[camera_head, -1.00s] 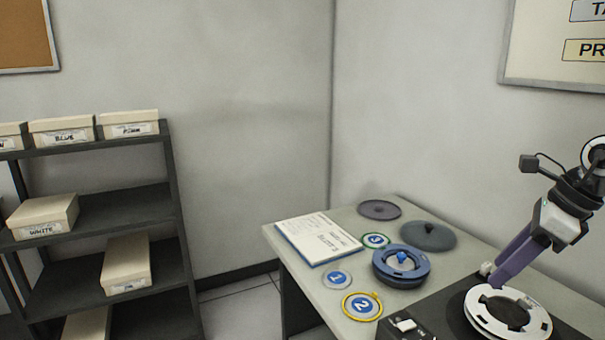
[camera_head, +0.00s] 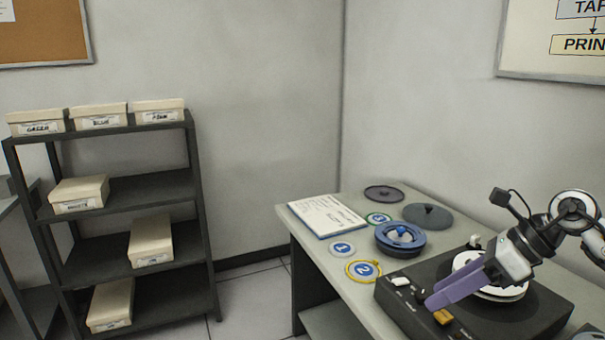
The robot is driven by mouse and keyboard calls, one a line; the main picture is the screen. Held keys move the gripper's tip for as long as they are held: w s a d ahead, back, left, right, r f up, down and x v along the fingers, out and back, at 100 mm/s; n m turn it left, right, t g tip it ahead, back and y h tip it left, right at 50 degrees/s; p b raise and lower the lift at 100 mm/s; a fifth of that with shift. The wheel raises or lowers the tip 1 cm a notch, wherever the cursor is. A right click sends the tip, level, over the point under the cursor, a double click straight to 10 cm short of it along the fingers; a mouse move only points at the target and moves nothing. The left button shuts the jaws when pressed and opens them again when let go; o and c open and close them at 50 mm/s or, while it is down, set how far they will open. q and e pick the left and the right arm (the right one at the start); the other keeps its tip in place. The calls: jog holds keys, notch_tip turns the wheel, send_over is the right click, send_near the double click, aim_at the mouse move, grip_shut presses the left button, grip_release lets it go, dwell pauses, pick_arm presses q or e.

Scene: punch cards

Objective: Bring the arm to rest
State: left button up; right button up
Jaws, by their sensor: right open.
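My right arm comes in from the right edge, above a black tape machine (camera_head: 530,312) on the table. My right gripper (camera_head: 432,303) has purple fingers and is open. It points left and down over the front part of the machine, with nothing seen between its fingers. A white reel (camera_head: 515,293) sits on the machine, partly hidden behind the gripper. I cannot tell whether the fingertips touch the machine. My left gripper is not in view.
The table (camera_head: 335,290) also holds a clipboard (camera_head: 327,216), a blue reel holder (camera_head: 400,239), a grey lid (camera_head: 427,216), a dark disc (camera_head: 383,193) and numbered rings, including a yellow one (camera_head: 363,270). A dark shelf (camera_head: 150,191) with labelled boxes stands left. Floor between is clear.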

jog(key=s+a+f+m+t+y+b, duration=0.2)
jog(key=a+f+m+t+y, duration=0.25)
jog(key=a+m, duration=0.4)
jog(key=s+a+f+m+t+y+b, duration=0.2)
jog(key=a+f+m+t+y, duration=0.25)
jog(key=a, duration=0.65)
jog(key=s+d+f+m+t+h+b, duration=0.1)
jog(key=s+d+f+m+t+h, duration=0.3)
jog(key=f+m, duration=0.6)
jog(key=s+d+f+m+g+h+b, duration=0.1)
jog(key=d+f+m+h+b, duration=0.15)
jog(key=f+m+h, duration=0.75)
jog(key=s+d+f+m+g, duration=0.2)
jog(key=s+f+m+g, duration=0.4)
jog(key=s+f+m, duration=0.4)
jog(key=s+f+b, duration=0.1)
jog(key=s+f, duration=0.2)
jog(key=s, duration=0.3)
jog(key=shift+s+f, duration=0.3)
jog(key=shift+s, duration=0.05)
